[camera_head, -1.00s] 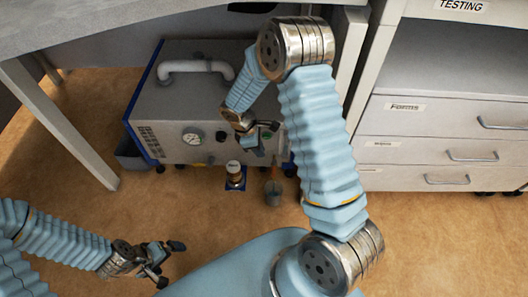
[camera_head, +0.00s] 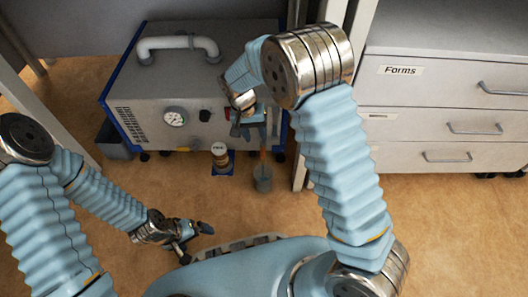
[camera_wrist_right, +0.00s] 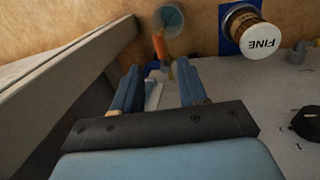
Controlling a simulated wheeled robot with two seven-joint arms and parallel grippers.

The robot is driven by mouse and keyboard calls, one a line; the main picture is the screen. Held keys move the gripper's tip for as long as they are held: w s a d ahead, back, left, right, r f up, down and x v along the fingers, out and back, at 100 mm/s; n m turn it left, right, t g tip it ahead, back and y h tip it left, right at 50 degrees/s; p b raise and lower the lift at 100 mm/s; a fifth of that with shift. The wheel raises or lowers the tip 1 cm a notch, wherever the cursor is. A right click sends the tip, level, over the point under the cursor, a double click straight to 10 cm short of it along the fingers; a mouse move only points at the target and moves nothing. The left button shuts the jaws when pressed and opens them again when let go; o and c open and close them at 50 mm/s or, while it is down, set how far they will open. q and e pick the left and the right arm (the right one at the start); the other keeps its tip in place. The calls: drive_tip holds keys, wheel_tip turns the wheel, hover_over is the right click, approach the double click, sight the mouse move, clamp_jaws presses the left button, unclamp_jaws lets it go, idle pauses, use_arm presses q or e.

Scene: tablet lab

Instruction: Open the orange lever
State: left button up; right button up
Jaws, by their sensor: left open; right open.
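The orange lever (camera_head: 263,154) shows as a small orange strip low on the front of the grey machine (camera_head: 205,92), above a small grey bucket (camera_head: 263,178). In the right wrist view the orange lever (camera_wrist_right: 159,46) lies just beyond the fingertips, beside a pale part seen between the fingers. My right gripper (camera_head: 250,130) is open at the machine's front, slightly above the lever. Its two blue fingers also show in the wrist view (camera_wrist_right: 160,80). Contact with the lever cannot be told. My left gripper (camera_head: 200,236) is open and empty, low over the floor.
A gauge (camera_head: 174,117) is on the machine. A drawer cabinet (camera_head: 445,120) stands right. Front floor is open.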

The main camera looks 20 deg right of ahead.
sight(262, 153)
drive_tip(key=f, duration=0.2)
drive_tip(key=d+f+b, duration=0.1)
drive_tip(key=f, duration=0.5)
drive_tip(key=shift+s+d+f+b, duration=0.2)
drive_tip(key=shift+s+d+b, duration=0.05)
drive_tip(key=shift+b, duration=0.05)
clamp_jaws()
drive_tip(key=shift+r, duration=0.1)
